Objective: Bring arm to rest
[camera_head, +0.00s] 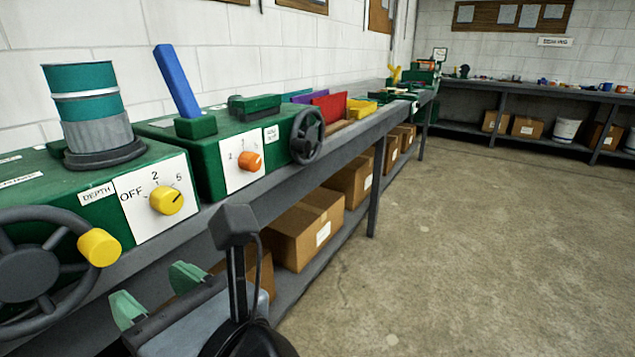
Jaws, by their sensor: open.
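My gripper (158,302) is at the lower left, in front of the bench edge and below the yellow knob. Its two green fingertips stand apart, and nothing shows between them. Part of my arm and a dark post with a block on top stand just right of it. The rest of my arm is cut off by the bottom edge of the picture.
A grey bench (230,195) runs along the left wall with green machines, a handwheel (28,268) and a yellow knob (166,200). Cardboard boxes (305,230) sit on its lower shelf. The concrete floor (480,250) to the right is clear.

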